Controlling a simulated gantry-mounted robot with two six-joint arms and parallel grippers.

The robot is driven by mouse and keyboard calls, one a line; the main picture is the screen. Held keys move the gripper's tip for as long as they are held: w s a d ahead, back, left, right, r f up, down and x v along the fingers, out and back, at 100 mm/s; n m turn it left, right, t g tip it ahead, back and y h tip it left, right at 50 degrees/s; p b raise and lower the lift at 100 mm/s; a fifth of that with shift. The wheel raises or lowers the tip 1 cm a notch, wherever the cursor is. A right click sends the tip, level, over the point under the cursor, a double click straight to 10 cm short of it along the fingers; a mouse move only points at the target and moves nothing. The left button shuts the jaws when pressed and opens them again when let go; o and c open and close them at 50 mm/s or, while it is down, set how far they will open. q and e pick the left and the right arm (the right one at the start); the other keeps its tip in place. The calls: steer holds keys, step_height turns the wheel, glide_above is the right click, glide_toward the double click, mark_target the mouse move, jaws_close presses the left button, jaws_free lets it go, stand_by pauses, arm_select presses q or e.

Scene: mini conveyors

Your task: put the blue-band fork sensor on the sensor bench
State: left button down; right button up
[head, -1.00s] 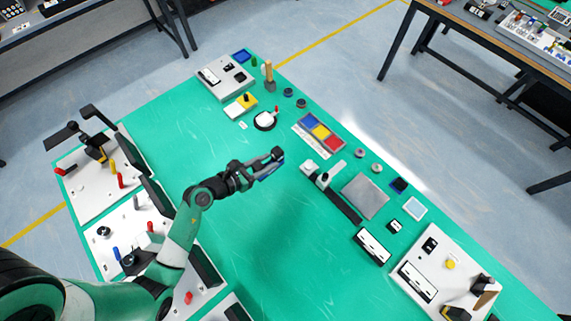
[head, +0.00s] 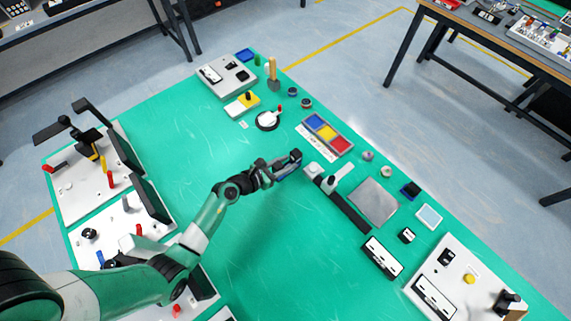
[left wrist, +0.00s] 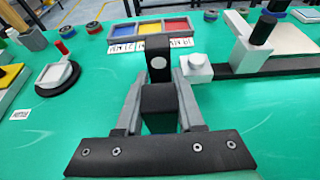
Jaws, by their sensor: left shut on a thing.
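My left gripper (head: 284,165) is shut on a dark, blocky part (head: 296,155), which looks like the fork sensor, and holds it over the green table. In the left wrist view the part (left wrist: 158,60) is black with a pale round spot, between the grey fingers (left wrist: 160,88). A hint of blue shows beside the fingers in the head view, but the band is not clear. My right gripper is out of view.
A tray with blue, yellow and red sections (head: 326,134) lies beyond the gripper. A grey plate (head: 374,202) lies beside the rail. White station boards (head: 88,190) line the left edge. The table's middle is clear.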

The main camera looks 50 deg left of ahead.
arm_select(q)
steer(key=c, duration=0.5)
jaws_free()
steer(key=shift+f, duration=0.1)
steer(key=shift+s+r, duration=0.1)
steer(key=shift+r, duration=0.15)
steer(key=p+v, duration=0.3)
steer(key=v, duration=0.8)
steer(key=shift+s+r+p, duration=0.15)
steer(key=shift+s+p, duration=0.2)
steer(key=shift+s, duration=0.05)
